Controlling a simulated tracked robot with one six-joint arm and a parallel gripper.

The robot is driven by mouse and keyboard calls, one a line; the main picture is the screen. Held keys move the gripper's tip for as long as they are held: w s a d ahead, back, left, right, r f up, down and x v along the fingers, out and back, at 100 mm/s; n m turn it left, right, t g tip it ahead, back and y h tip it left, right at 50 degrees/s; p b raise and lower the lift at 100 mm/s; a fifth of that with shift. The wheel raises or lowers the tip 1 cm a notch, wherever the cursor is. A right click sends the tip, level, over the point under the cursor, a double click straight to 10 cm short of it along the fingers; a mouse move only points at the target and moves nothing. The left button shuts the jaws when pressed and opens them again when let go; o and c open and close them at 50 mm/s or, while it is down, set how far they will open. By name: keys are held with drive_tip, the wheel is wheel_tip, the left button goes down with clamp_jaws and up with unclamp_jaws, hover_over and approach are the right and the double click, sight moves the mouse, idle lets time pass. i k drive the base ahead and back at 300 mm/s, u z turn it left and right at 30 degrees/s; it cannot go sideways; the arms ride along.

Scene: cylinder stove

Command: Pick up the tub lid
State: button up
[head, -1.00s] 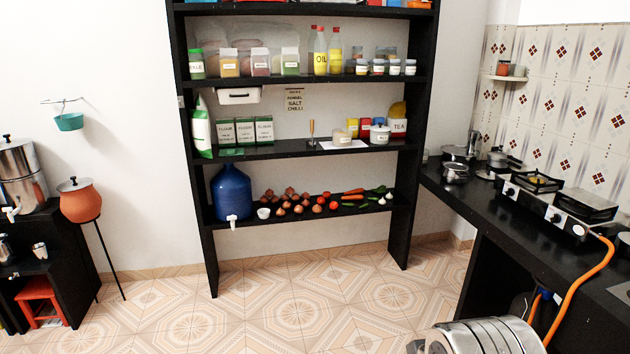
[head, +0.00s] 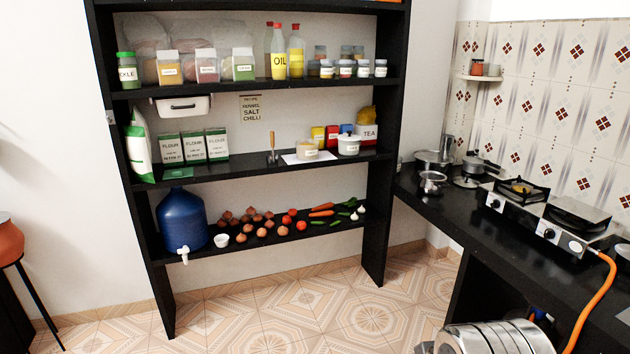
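I cannot tell for certain which thing is the tub lid. A small flat green piece (head: 177,174) lies on the middle shelf in front of the flour boxes. A small labelled tub (head: 306,150) stands on a white sheet on the same shelf. Beside it is a white pot (head: 348,146) with a lid and a dark knob on top. My gripper's fingers do not show. A ribbed metal part at the bottom right keeps nearly the same place in both pictures and may be mine.
The black shelf unit (head: 160,273) holds jars, bottles, a blue water jug (head: 182,219) and vegetables. A black counter (head: 444,211) at the right carries pots and a gas stove (head: 545,214) with an orange hose (head: 597,300). The tiled floor (head: 300,312) before the shelves is clear.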

sight(349, 136)
drive_tip(key=z, duration=0.15)
drive_tip(key=i, duration=2.3)
drive_tip(key=u, duration=0.45)
drive_tip(key=i, duration=1.3)
drive_tip(key=u, duration=0.2)
